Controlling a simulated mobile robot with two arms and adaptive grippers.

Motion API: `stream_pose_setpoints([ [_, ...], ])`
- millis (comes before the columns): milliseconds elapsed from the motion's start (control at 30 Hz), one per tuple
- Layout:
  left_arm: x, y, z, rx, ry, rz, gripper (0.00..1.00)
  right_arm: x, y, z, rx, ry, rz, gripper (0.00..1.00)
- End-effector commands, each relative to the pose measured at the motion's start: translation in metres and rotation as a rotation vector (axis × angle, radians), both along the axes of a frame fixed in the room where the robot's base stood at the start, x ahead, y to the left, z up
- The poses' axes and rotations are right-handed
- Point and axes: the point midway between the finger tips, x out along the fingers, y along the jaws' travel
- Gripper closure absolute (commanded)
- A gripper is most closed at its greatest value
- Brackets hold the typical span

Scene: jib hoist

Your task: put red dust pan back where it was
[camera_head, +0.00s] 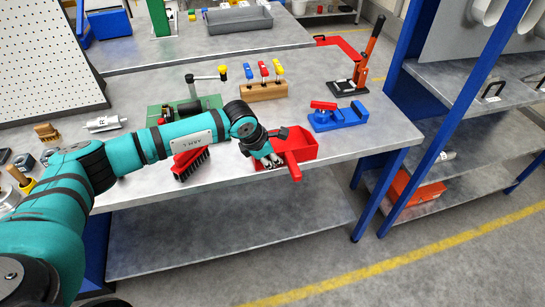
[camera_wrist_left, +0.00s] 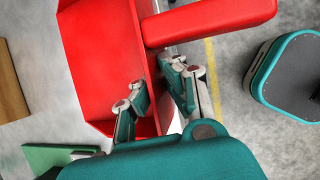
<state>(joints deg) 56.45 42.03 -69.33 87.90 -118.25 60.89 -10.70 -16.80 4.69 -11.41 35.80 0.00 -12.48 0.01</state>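The red dust pan (camera_head: 303,145) is at the front edge of the workbench, right of centre, its handle (camera_head: 293,167) pointing out past the edge. Whether it rests fully on the bench is unclear. My left gripper (camera_head: 272,161) is at the pan's handle-side wall. In the left wrist view the fingers (camera_wrist_left: 158,82) stand on either side of that wall of the pan (camera_wrist_left: 98,50), one inside and one outside, beside the handle (camera_wrist_left: 208,20). Whether they press on the wall cannot be told. My right gripper is out of view.
A red brush (camera_head: 190,163) lies left of the pan. Behind are a wooden block with coloured handles (camera_head: 263,88), a blue clamp (camera_head: 338,116) and a green fixture (camera_head: 185,108). A blue-post shelf (camera_head: 470,75) stands right. Bare bench lies right of the pan.

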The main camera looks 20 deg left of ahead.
Motion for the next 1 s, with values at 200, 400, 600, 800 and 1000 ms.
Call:
stream_pose_setpoints([
  [200,0.000,0.000,0.000,0.000,0.000,0.001,0.78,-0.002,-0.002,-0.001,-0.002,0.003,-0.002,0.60],
  [400,0.000,0.000,0.000,0.000,0.000,0.001,0.71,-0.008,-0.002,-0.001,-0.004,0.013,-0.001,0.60],
  [600,-0.001,0.002,0.005,0.000,0.000,0.001,0.71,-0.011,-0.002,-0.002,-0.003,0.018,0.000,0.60],
  [800,-0.012,0.010,0.034,0.001,-0.004,0.000,0.71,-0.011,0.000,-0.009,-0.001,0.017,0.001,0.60],
  [1000,-0.028,0.020,0.073,0.000,-0.004,0.001,0.71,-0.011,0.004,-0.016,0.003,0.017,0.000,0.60],
])
